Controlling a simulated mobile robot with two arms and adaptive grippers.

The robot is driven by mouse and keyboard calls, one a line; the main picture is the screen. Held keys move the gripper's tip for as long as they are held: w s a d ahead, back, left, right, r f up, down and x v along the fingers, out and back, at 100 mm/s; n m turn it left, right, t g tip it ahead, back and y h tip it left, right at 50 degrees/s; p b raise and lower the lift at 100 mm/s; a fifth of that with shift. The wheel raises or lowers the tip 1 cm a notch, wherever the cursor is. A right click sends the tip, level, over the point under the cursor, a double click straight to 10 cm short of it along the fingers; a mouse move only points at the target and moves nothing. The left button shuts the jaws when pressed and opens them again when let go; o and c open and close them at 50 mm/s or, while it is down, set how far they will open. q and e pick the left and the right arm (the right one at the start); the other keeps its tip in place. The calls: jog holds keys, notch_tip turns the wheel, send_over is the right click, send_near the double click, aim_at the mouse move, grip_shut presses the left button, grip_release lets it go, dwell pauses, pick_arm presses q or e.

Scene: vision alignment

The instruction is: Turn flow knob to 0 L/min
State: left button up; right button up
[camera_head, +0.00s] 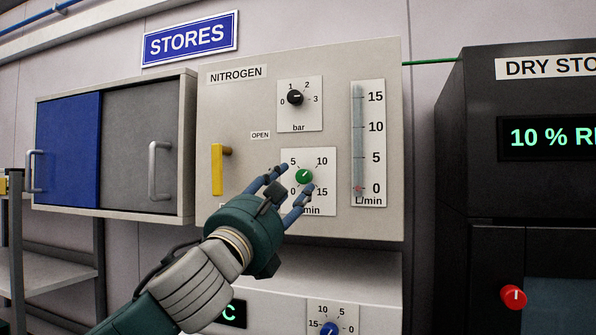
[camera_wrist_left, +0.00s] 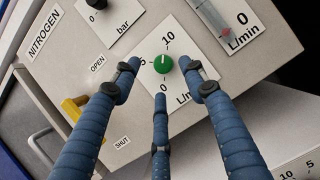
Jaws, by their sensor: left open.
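The green flow knob (camera_head: 304,176) sits on a white dial plate marked 0, 5, 10 and 15 on the nitrogen panel (camera_head: 225,110). Its white mark points up and right, roughly toward 10. The knob also shows in the left wrist view (camera_wrist_left: 163,64). My left gripper (camera_head: 295,180) is open in front of the dial, its three fingers spread around the knob. No finger clearly touches it. A finger partly covers the dial's lower lettering. The flow tube (camera_head: 358,130) has a small red float near 0. My right gripper is not in view.
A black pressure knob (camera_head: 295,97) is above the dial. A yellow lever handle (camera_head: 217,170) stands out to the left, between OPEN and SHUT labels. A blue knob (camera_head: 329,329) is below. A dark dry-storage cabinet (camera_head: 460,130) stands at right, a sliding-door cupboard (camera_head: 115,209) at left.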

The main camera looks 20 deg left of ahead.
aim_at(302, 180)
pick_arm(q)
jog(key=x, duration=0.2)
jog(key=p+x, duration=0.1)
jog(key=x, duration=0.1)
jog(key=shift+w+d+f, duration=0.1)
jog(key=shift+w+f, duration=0.1)
jog(key=shift+f, duration=0.15)
jog(key=shift+w+r, duration=0.2)
jog(key=shift+w, duration=0.4)
jog(key=shift+r, duration=0.1)
jog(key=shift+s, duration=0.15)
jog(key=c, duration=0.9)
jog(key=shift+c, duration=0.9)
grip_shut()
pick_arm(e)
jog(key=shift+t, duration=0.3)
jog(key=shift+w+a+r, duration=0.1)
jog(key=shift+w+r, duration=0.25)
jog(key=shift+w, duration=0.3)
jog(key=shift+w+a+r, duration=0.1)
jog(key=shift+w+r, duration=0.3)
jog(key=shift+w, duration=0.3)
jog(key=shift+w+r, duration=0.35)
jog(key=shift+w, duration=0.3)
